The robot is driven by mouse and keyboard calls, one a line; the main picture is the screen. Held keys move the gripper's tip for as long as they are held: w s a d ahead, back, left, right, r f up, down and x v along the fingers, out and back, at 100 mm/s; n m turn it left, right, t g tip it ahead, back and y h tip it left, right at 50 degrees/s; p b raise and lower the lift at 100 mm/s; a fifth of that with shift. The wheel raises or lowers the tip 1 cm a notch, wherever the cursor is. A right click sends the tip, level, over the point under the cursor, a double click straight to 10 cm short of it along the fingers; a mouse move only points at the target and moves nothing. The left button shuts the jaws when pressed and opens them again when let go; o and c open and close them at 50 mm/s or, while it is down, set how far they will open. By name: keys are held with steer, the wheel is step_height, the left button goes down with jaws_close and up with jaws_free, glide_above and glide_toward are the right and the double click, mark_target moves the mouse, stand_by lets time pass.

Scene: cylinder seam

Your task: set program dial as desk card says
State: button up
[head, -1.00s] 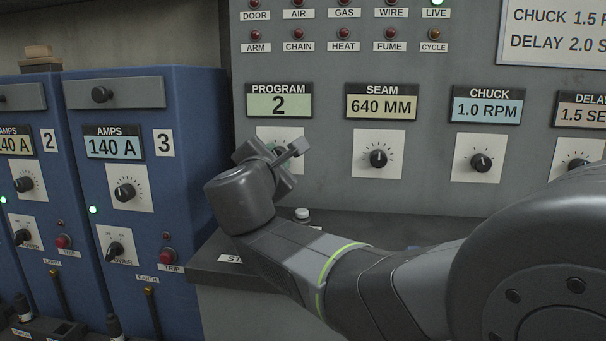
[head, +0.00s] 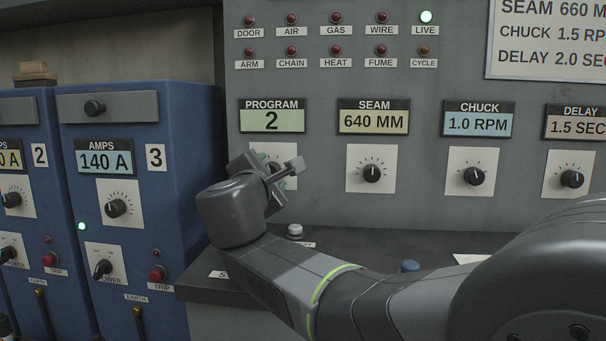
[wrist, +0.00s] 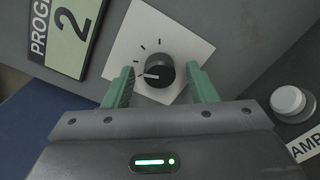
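The program dial (wrist: 159,74) is a black knob with a white pointer line on a white square plate with tick marks, in the wrist view. Its display (head: 272,119) reads 2 in the head view. My gripper (wrist: 162,82) is open, with one green finger on each side of the knob and gaps visible between them. In the head view my gripper (head: 290,170) covers most of the program dial and its plate.
The seam dial (head: 371,173), chuck dial (head: 473,176) and delay dial (head: 571,179) sit to the right. A white button (head: 295,231) and a blue button (head: 410,266) stand on the desk below. Blue power units (head: 140,200) stand at the left.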

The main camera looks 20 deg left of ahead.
steer(key=shift+s, duration=0.1)
steer(key=p+v, duration=0.3)
steer(key=v, duration=1)
steer(key=shift+s+r, duration=0.1)
steer(key=shift+s, duration=0.2)
steer(key=shift+w, duration=0.1)
steer(key=b+x, duration=0.3)
steer(key=x, duration=1)
steer(key=shift+w, duration=0.3)
steer(key=shift+s, duration=0.1)
stand_by(0.3)
